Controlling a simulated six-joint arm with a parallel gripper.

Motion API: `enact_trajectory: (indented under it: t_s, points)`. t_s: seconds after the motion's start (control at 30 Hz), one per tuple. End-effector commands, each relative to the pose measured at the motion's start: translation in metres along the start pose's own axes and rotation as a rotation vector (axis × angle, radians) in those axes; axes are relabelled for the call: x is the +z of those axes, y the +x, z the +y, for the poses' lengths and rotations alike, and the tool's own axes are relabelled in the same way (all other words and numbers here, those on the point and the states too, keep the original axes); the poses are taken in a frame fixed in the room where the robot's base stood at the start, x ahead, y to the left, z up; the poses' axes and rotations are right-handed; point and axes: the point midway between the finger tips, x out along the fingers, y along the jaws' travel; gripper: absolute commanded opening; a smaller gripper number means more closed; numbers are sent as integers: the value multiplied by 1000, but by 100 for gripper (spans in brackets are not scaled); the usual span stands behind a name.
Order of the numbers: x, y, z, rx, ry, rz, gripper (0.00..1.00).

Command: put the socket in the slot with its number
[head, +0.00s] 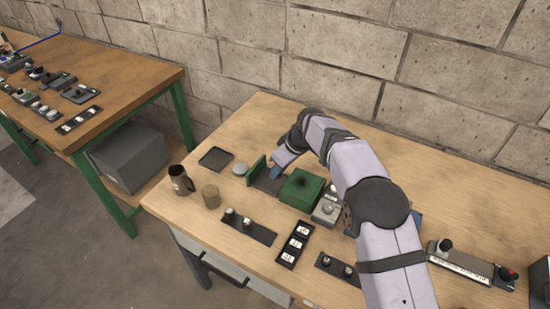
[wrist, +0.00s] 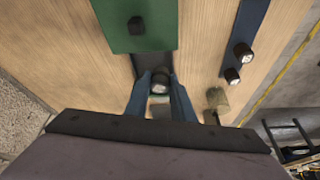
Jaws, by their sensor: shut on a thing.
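My gripper (wrist: 159,88) has blue fingers shut on a socket (wrist: 159,88), a small dark cylinder with a pale round top. In the head view my gripper (head: 276,173) is low over the dark bed (head: 264,182) between a green upright plate (head: 257,166) and a green block (head: 302,188); the held socket cannot be made out there. I cannot tell whether it touches the bed. A black tray (head: 283,257) has white number labels, too small to read. Two sockets stand on a dark strip (head: 262,234), and others on another strip (head: 324,264).
A dark mug (head: 180,181), olive can (head: 211,197), pale disc (head: 240,169) and small black tray (head: 215,158) stand at left. A grey box (head: 325,212) is beside the green block. A long device (head: 460,265) is at right. The back of the table is clear.

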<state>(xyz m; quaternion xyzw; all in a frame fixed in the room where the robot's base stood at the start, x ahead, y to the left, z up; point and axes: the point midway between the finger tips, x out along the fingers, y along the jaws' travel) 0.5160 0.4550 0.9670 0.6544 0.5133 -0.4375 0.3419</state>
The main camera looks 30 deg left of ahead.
Motion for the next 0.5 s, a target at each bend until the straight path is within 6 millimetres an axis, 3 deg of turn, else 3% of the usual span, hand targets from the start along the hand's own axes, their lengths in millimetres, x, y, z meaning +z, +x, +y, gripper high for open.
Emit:
enact_trajectory:
  t_s: [0.5]
  points:
    - [74, -23, -37, -282, -669, -1, 0]
